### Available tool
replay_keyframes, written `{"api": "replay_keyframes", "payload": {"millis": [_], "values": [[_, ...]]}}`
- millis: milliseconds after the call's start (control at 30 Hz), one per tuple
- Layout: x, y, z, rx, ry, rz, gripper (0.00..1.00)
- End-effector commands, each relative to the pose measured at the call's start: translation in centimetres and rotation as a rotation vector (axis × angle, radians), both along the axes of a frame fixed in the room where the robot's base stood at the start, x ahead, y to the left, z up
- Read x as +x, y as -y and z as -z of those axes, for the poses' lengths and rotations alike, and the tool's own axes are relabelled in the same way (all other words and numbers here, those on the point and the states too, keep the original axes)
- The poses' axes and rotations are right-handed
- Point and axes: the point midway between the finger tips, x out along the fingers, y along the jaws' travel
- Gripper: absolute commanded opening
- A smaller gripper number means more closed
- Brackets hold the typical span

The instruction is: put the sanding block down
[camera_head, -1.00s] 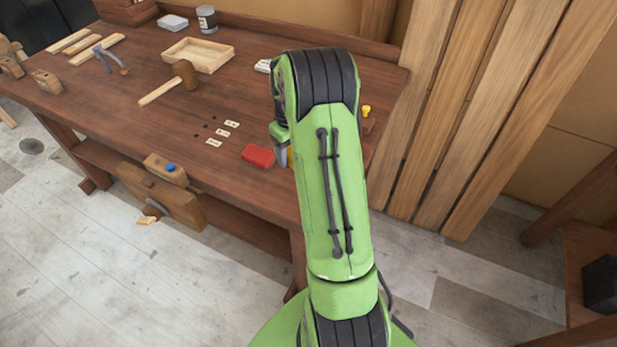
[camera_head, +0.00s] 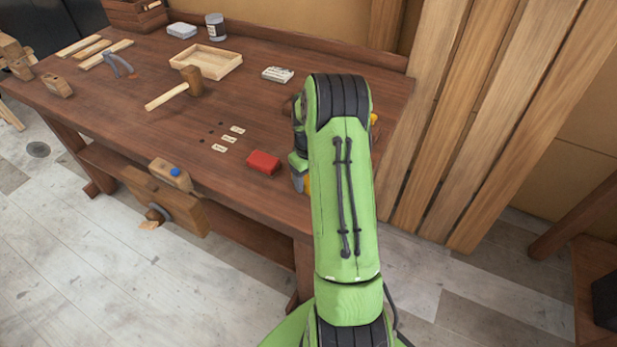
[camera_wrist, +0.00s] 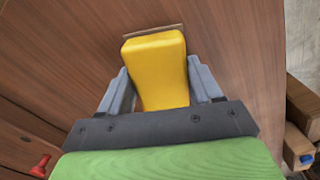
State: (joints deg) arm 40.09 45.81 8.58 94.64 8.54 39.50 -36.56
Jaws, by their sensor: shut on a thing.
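The yellow sanding block (camera_wrist: 158,72) is between my gripper's two grey fingers in the wrist view. My gripper (camera_wrist: 160,88) is shut on it. A thin brown strip shows at the block's far end; I cannot tell whether it belongs to the block. In the head view my green arm hides most of the gripper (camera_head: 300,178), and only a sliver of yellow shows beside it. It is over the right end of the wooden workbench (camera_head: 225,185), right of a red block (camera_head: 263,163). I cannot tell whether the sanding block touches the bench top.
Left of the red block lie several pale tags (camera_head: 228,139) beside dark holes. A mallet (camera_head: 180,88), a shallow wooden tray (camera_head: 207,61) and a white box (camera_head: 278,74) lie farther back. A vise (camera_head: 165,195) is on the front edge. Tall planks (camera_head: 455,110) stand behind at right.

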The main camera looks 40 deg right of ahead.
Motion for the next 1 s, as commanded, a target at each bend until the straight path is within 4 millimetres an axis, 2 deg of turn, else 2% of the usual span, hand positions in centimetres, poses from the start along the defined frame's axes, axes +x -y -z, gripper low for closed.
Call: {"api": "replay_keyframes", "payload": {"millis": [33, 67, 200, 467, 567, 667, 900, 1000], "values": [[0.0, 0.0, 0.3, 0.000, 0.000, 0.000, 0.40], [0.0, 0.0, 0.3, 0.000, -0.001, 0.000, 0.67], [0.0, 0.0, 0.2, 0.000, -0.001, 0.000, 0.88], [0.0, 0.0, 0.2, 0.000, 0.000, 0.000, 0.89], [0.1, 0.0, -0.6, -0.001, 0.001, 0.000, 0.89], [0.1, 0.1, -2.7, -0.003, 0.004, 0.000, 0.89], [0.1, -0.1, -9.2, -0.002, 0.003, 0.000, 0.89], [0.1, 0.0, -11.0, -0.002, 0.002, 0.001, 0.89]]}}
